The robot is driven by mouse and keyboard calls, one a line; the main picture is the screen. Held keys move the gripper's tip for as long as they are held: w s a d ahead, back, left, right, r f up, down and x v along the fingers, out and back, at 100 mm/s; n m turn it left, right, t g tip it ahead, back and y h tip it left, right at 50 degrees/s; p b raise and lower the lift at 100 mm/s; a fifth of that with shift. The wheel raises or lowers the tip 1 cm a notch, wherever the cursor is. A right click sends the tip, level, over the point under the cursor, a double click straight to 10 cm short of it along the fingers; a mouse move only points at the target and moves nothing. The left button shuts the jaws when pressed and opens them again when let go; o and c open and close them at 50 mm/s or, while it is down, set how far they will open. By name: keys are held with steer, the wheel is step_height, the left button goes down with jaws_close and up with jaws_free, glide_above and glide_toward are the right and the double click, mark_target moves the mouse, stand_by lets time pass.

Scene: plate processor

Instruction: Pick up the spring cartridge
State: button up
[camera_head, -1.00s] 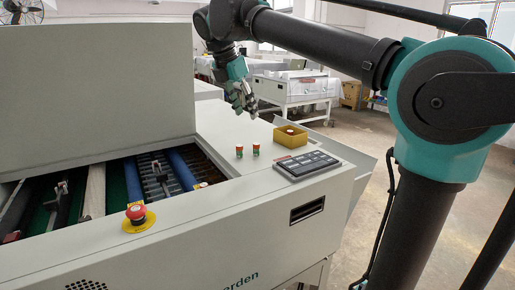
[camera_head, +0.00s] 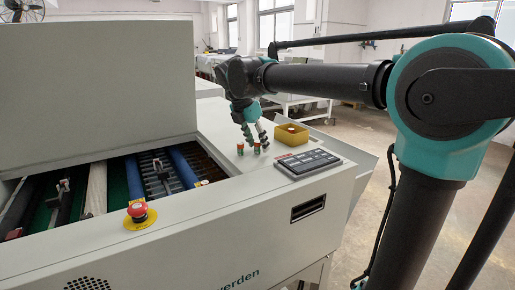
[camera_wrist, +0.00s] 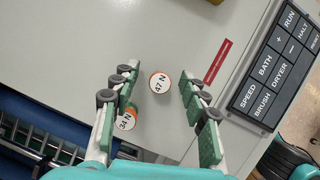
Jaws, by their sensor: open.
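Two small cylindrical cartridges stand upright on the machine's pale top. The one with the round label "47 N" (camera_wrist: 160,83) lies between my fingers in the wrist view. It is the right one in the head view (camera_head: 256,149). The other cartridge (camera_wrist: 125,121) has a label starting "34", partly hidden by my left finger; it is the left one in the head view (camera_head: 240,149). My gripper (camera_wrist: 156,77) is open and empty, pointing down. In the head view my gripper (camera_head: 258,142) is low, at the right cartridge; contact cannot be told.
A black keypad (camera_head: 308,162) lies right of the cartridges. A yellow bin (camera_head: 291,134) with a small item inside stands behind it. The open roller bay (camera_head: 110,190) lies left, and a red emergency button (camera_head: 138,211) sits at the front. Bare top surrounds the cartridges.

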steer(key=shift+w+d+f, duration=0.1)
steer(key=shift+w+f, duration=0.05)
steer(key=shift+f, duration=0.25)
jaws_close()
steer(key=shift+r, duration=0.2)
